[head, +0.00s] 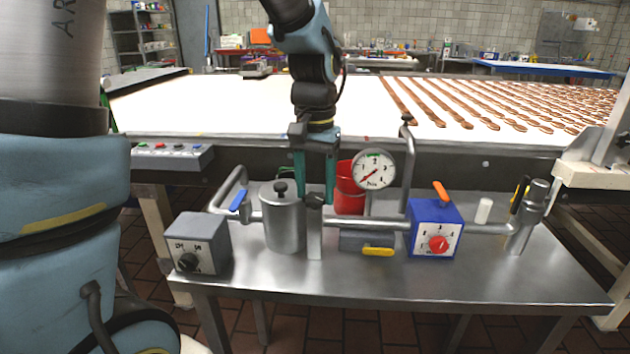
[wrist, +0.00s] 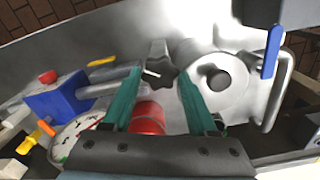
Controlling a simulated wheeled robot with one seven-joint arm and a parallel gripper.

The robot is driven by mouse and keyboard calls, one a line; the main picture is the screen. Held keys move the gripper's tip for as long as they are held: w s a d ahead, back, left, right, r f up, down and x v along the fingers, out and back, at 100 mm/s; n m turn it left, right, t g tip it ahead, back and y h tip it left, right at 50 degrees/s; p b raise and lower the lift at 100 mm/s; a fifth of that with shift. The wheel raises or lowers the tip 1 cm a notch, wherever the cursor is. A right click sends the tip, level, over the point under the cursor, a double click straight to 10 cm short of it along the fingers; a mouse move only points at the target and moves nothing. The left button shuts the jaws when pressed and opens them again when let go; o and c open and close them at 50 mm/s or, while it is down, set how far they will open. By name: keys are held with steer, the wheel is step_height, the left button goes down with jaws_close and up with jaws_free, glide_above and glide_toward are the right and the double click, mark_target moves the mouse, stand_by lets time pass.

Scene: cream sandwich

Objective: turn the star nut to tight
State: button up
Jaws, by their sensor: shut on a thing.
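The star nut (head: 315,201) is a small dark lobed knob on top of the upright metal post (head: 314,240) in the middle of the bench. In the wrist view the star nut (wrist: 161,70) sits between the tips of my two teal fingers and shows a short white mark. My gripper (head: 315,198) points down over the post, its fingers on either side of the nut. It is shut on the nut; the wrist view also shows my gripper (wrist: 159,75) from above. The finger contact faces are hidden.
A lidded metal pot (head: 283,222) stands close left of the post. A round gauge (head: 374,169) and red bucket (head: 350,194) are close behind to the right. A blue box with a red dial (head: 435,229) and a grey box with a black knob (head: 200,243) flank them. The bench front (head: 420,285) is clear.

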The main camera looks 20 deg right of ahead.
mark_target(315, 197)
steer(key=m+p, duration=0.3)
steer(key=m, duration=0.3)
steer(key=shift+r, duration=0.15)
steer(key=m+p, duration=0.2)
steer(key=m, duration=0.3)
steer(key=shift+p, duration=0.35)
steer(key=o, duration=1.4)
steer(key=shift+c, duration=0.2)
step_height(315, 197, up, 11)
steer(key=b, duration=0.1)
steer(key=shift+f, duration=0.2)
